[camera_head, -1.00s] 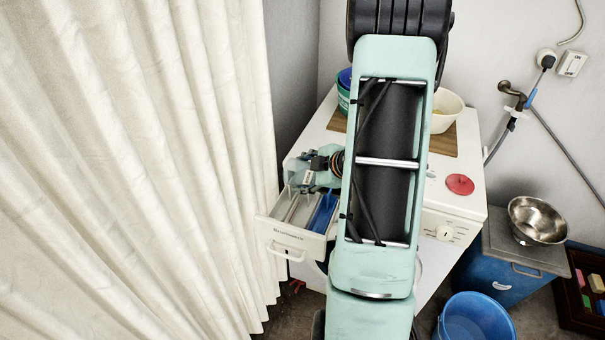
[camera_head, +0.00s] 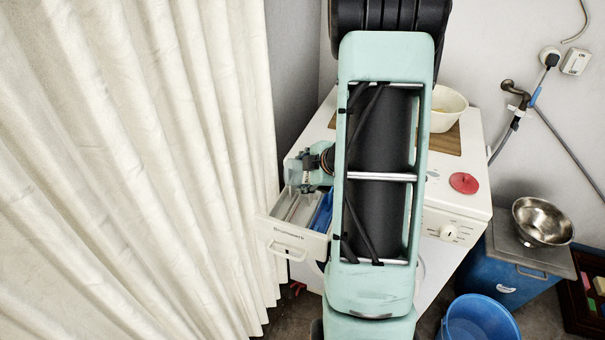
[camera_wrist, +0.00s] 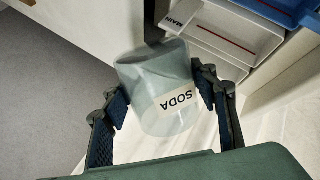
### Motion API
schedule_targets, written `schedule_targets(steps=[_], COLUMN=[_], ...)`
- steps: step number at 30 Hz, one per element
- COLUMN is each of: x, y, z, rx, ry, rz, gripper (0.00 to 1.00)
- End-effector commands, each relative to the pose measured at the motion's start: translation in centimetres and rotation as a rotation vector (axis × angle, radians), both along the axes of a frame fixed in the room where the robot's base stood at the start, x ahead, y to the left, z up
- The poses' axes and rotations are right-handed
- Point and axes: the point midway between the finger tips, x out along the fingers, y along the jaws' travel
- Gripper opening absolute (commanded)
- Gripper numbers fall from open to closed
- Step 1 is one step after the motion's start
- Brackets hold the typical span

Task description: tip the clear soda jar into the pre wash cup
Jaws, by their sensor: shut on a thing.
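The clear soda jar (camera_wrist: 168,108) is pale, see-through and labelled SODA; the lettering reads upside down in the wrist view. My gripper (camera_wrist: 157,100) is shut on it, with a dark pad on each side. The jar is beside the open detergent drawer (camera_head: 291,239). In the wrist view, the drawer's compartment marked MAIN (camera_wrist: 225,30) has a red line. No pre wash label is readable, so I cannot tell which compartment is the pre wash cup. In the head view my gripper (camera_head: 310,176) is above the drawer's back end, and the jar is hard to make out.
The drawer sticks out of the white washing machine (camera_head: 455,205), near the cream curtain (camera_head: 190,170). On the machine are a red lid (camera_head: 464,183) and a pale bowl (camera_head: 446,108). A blue bucket (camera_head: 478,320) and a steel bowl (camera_head: 541,221) are at right.

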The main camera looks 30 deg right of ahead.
Motion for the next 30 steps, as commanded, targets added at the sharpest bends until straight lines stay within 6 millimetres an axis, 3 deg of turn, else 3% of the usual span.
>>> schedule_targets(steps=[13, 30], x=[0.07, 0.22], y=[0.03, 0.47], z=[-0.03, -0.39], rx=[-0.004, -0.165], ry=[0.000, 0.044], rz=[0.001, 0.001], gripper=[0.24, 0.24])
